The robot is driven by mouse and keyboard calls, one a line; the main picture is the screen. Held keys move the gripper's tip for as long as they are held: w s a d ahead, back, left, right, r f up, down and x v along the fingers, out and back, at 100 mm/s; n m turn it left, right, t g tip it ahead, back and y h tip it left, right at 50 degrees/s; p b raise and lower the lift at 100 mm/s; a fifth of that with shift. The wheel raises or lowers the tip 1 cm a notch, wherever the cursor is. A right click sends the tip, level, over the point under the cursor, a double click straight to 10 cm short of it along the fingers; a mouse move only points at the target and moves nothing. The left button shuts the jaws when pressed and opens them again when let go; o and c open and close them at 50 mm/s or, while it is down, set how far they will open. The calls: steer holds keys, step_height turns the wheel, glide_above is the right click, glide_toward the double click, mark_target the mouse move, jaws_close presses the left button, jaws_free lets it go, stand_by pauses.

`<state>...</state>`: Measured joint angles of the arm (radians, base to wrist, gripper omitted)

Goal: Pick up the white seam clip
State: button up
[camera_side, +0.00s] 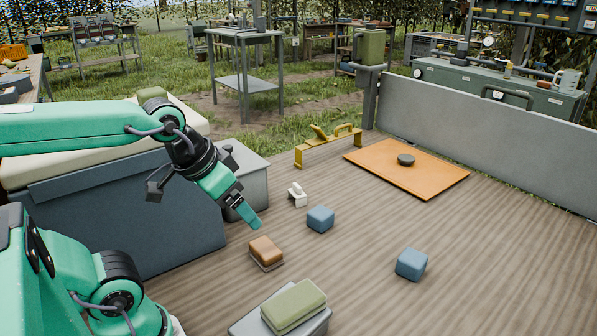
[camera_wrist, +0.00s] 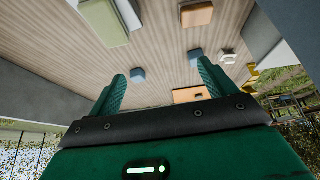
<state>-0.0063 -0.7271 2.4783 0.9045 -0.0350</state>
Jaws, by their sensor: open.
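The white seam clip (camera_side: 297,195) stands on the wooden deck in the side view, just left of and behind a blue block (camera_side: 320,219). In the wrist view the clip (camera_wrist: 229,57) is a small pale shape to the right of the right finger. My gripper (camera_side: 250,218) points down and to the right above the deck, apart from the clip and to its left.
A brown block (camera_side: 265,252) lies below my gripper. A green block (camera_side: 294,305) sits on a grey base at the front. Another blue block (camera_side: 411,264) is to the right. An orange board (camera_side: 405,168) and a yellow frame (camera_side: 328,146) lie behind. The deck's right side is clear.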

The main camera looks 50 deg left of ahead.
steer(key=w+a+r+n+g, duration=0.1)
steer(key=w+a+r+n, duration=0.1)
steer(key=w+n, duration=0.25)
steer(key=w+a+r+n+g, duration=0.1)
steer(key=w+a+r+n, duration=0.1)
steer(key=w+n, duration=0.3)
steer(key=n+g, duration=0.4)
steer(key=n, duration=2)
glide_above(297, 185)
steer(key=f, duration=1.9)
steer(key=shift+s+d+f, duration=0.2)
steer(key=shift+f, duration=0.2)
steer(key=shift+w+a+f+n, duration=0.1)
steer(key=shift+a+f+n, duration=0.2)
steer(key=shift+f, duration=0.25)
steer(key=shift+w+f, duration=0.15)
steer(key=shift+f, duration=3.7)
steer(key=c, duration=1)
steer(key=shift+r, duration=0.15)
steer(key=shift+c, duration=0.2)
